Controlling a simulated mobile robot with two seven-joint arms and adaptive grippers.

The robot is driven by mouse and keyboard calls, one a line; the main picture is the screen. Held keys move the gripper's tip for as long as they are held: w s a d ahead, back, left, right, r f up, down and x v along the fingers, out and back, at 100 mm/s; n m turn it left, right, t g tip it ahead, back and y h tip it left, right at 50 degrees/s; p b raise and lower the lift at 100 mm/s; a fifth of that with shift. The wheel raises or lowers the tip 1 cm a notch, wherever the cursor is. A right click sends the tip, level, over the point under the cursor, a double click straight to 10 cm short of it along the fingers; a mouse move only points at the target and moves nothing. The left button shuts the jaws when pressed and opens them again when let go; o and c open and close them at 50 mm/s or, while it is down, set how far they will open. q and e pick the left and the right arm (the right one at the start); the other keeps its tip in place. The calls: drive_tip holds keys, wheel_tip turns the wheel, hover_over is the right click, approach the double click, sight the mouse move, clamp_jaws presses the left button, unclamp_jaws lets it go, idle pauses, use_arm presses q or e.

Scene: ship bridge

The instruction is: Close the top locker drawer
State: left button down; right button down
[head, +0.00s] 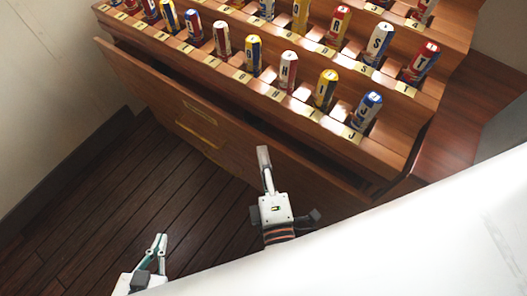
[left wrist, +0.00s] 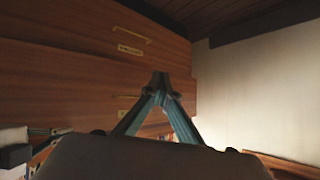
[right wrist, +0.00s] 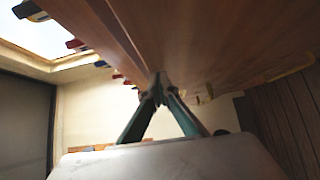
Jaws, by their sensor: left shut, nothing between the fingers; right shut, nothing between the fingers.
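The top locker drawer (head: 150,95) is a long wooden drawer standing partly out, with a dark gap behind its front. A brass handle (head: 197,134) and a label plate (head: 199,111) are on its front. My right gripper (head: 263,150) is shut and empty, its tips at the drawer front, right of the handle; I cannot tell whether they touch. In the right wrist view the tips (right wrist: 158,82) are against a wooden surface. My left gripper (head: 158,240) is shut and empty, low over the floor, apart from the drawer. In the left wrist view its tips (left wrist: 160,80) are before wooden drawer fronts.
A stepped wooden rack (head: 395,150) above the drawer holds several lettered, coloured rolls. A pale wall (head: 45,85) stands at the left. The dark plank floor (head: 110,200) before the locker is clear. My white body covers the lower right.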

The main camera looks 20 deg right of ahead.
sight(277, 144)
drive_tip(key=shift+w+d, duration=0.15)
drive_tip(key=shift+d, duration=0.05)
drive_tip(key=w+d, duration=0.1)
drive_tip(key=w+d+p, duration=0.1)
drive_tip(key=d, duration=0.1)
drive_tip(key=shift+w+d+r, duration=0.1)
drive_tip(key=shift+w+d, duration=0.15)
drive_tip(key=shift+w, duration=0.05)
use_arm(q)
drive_tip(key=shift+s+a+f, duration=0.15)
drive_tip(key=shift+s+a, duration=0.1)
drive_tip(key=shift+s, duration=0.15)
use_arm(e)
drive_tip(key=shift+w+d, duration=0.1)
drive_tip(key=shift+d, duration=0.2)
use_arm(q)
drive_tip(key=shift+r, duration=0.2)
